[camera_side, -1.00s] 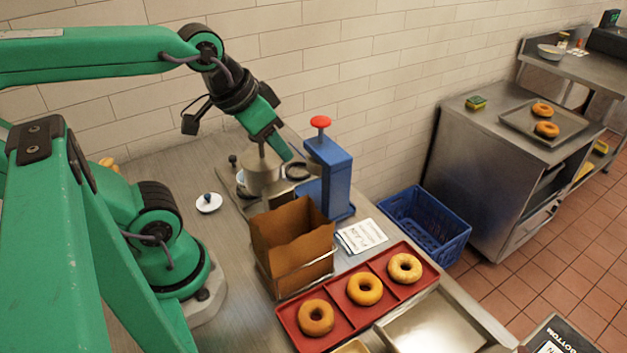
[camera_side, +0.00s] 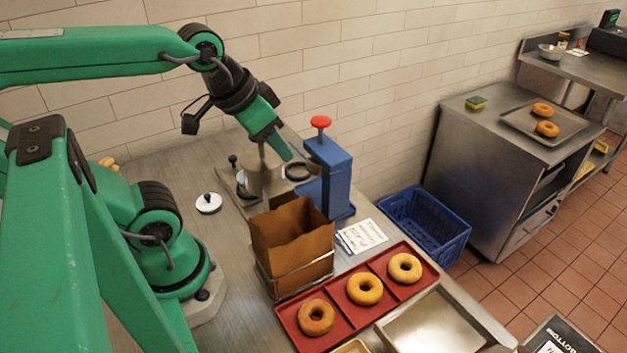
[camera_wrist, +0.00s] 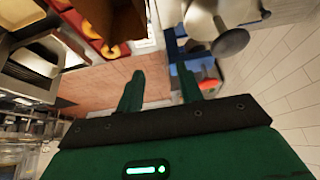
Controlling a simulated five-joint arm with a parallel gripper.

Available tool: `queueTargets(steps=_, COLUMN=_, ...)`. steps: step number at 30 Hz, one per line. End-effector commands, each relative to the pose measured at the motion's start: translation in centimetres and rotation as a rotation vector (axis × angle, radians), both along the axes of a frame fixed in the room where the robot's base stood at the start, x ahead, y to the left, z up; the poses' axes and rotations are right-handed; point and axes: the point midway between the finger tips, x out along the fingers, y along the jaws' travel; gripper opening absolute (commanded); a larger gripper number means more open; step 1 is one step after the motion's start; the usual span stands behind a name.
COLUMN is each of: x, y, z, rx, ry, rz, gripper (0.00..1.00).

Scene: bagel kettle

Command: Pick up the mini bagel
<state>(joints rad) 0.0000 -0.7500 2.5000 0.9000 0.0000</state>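Three ring bagels lie in a red divided tray (camera_side: 341,325): a darker one at left (camera_side: 316,317), a golden one in the middle (camera_side: 364,288) and a golden one at right (camera_side: 405,268). I cannot tell which, if any, is the mini bagel. The tray also shows at the upper left of the wrist view. My gripper (camera_side: 281,153) is above a grey metal pot (camera_side: 264,178), beside the blue press. In the wrist view its two fingers (camera_wrist: 160,86) stand apart with nothing seen between them. The pot's inside is hidden from the side.
A blue press with a red knob (camera_side: 320,122) stands right of my gripper. A brown paper bag (camera_side: 293,240) sits in a wire holder between pot and tray. A white lid (camera_side: 208,203) lies left. A blue crate (camera_side: 425,222) is beyond the counter; two more bagels are on a far tray.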

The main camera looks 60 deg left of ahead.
Motion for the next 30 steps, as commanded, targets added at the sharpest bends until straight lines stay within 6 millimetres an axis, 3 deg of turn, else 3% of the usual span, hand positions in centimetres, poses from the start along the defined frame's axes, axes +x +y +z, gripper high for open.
queueTargets(steps=11, x=0.0, y=0.0, z=0.0, rx=0.0, ry=0.0, rz=0.0, gripper=0.36)
queueTargets(steps=15, x=0.0, y=0.0, z=0.0, rx=0.0, ry=0.0, rz=0.0, gripper=0.64)
queueTargets(steps=17, x=0.0, y=0.0, z=0.0, rx=0.0, ry=0.0, rz=0.0, gripper=0.73)
queueTargets(steps=30, x=0.06, y=0.0, z=0.87, rx=0.0, ry=-0.002, rz=0.0, gripper=0.73)
